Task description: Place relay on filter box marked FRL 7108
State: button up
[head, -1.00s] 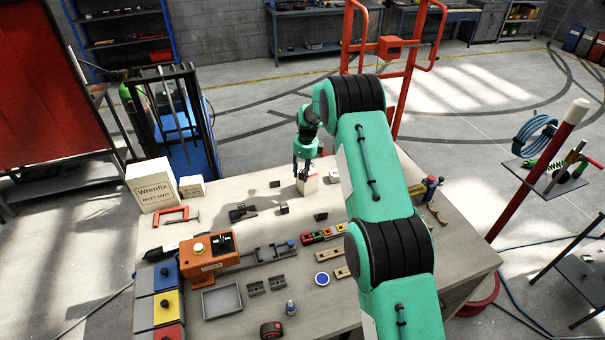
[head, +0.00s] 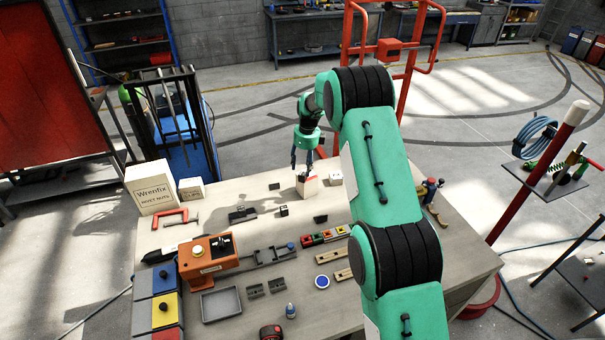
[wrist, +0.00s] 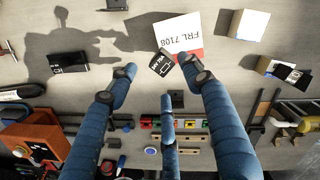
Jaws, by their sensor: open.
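The filter box marked FRL 7108 (wrist: 182,32) is a small white box with a red band, lying between and beyond my fingers in the wrist view. In the head view the filter box (head: 309,188) stands at the table's far side. The relay (wrist: 162,64), a small black block with a white-printed label, appears to lie tilted across the box's near-left corner, overlapping its edge; whether it rests fully on top is hard to tell. My gripper (head: 304,163) is open above the box. Its fingertips (wrist: 158,74) are spread either side of the relay, apparently clear of it.
A black printed block (wrist: 68,62) lies left of the box. The orange machine (head: 205,262), grey tray (head: 221,304) and coloured blocks (head: 324,236) occupy the nearer table.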

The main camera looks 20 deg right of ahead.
aim_at(304, 175)
notch_tip(304, 175, up, 6)
jog(key=shift+s+d+r+b, duration=0.2)
jog(key=shift+r+b, duration=0.05)
jog(key=shift+b, duration=0.1)
dwell(0.5)
jog(key=s+a+r+n+t, duration=0.1)
jog(key=s+a+r+n, duration=0.25)
jog(key=s+r, duration=0.5)
jog(key=s+a+r+n, duration=0.2)
jog(key=s+r+n, duration=0.3)
jog(key=s+r, duration=0.4)
jog(key=s+a+r+n+t, duration=0.1)
jog(key=s+a+r+n, duration=0.3)
jog(key=s+r, duration=0.55)
jog(key=s+a+r+n+t, duration=0.1)
jog(key=s+r+n, duration=0.25)
jog(key=s, duration=0.45)
jog(key=s+a+r+n+t, duration=0.1)
jog(key=s+r+n, duration=0.1)
jog(key=s+n, duration=0.5)
jog(key=s+f+n, duration=0.4)
jog(key=s+n, duration=0.1)
jog(key=s, duration=1.2)
jog(key=shift+s+a+f+t+h, duration=0.2)
jog(key=shift+s+a+t+h, duration=0.1)
jog(key=shift+a+t, duration=0.15)
